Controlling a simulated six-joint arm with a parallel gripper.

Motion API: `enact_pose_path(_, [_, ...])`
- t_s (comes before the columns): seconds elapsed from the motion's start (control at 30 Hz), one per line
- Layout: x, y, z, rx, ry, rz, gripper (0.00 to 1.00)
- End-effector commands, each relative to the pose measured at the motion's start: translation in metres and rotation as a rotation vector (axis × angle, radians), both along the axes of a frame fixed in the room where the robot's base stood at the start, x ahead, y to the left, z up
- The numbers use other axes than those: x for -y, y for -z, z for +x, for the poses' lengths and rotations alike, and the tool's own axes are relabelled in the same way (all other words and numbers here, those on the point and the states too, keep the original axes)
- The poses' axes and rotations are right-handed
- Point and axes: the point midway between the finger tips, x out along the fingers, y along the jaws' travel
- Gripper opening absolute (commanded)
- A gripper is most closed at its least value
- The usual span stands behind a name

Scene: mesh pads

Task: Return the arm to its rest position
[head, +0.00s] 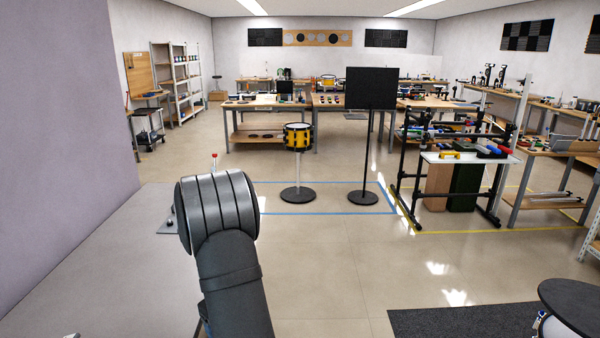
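My arm (225,260) rises from the bottom edge, left of centre, in the head view. Its dark grey links end in a thick rounded joint with ribbed bands. My gripper does not show, and neither do its fingers. No held object is visible. The arm hides part of the floor and of a grey plate behind it.
A yellow drum (297,137) on a stand and a black panel (371,88) on a pole stand beyond the arm, by blue floor tape. A black rack with a white top (470,158) stands right. The middle floor is clear.

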Motion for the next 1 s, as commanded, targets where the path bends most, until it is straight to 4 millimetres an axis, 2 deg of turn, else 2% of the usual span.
enact_pose_path(0.03, [0.012,0.002,0.002,-0.001,0.042,0.001,0.76])
enact_pose_path(0.5, [0.104,0.018,0.009,-0.009,0.425,0.006,0.76])
enact_pose_path(1.0, [0.200,0.035,-0.004,-0.017,0.844,0.012,0.76])
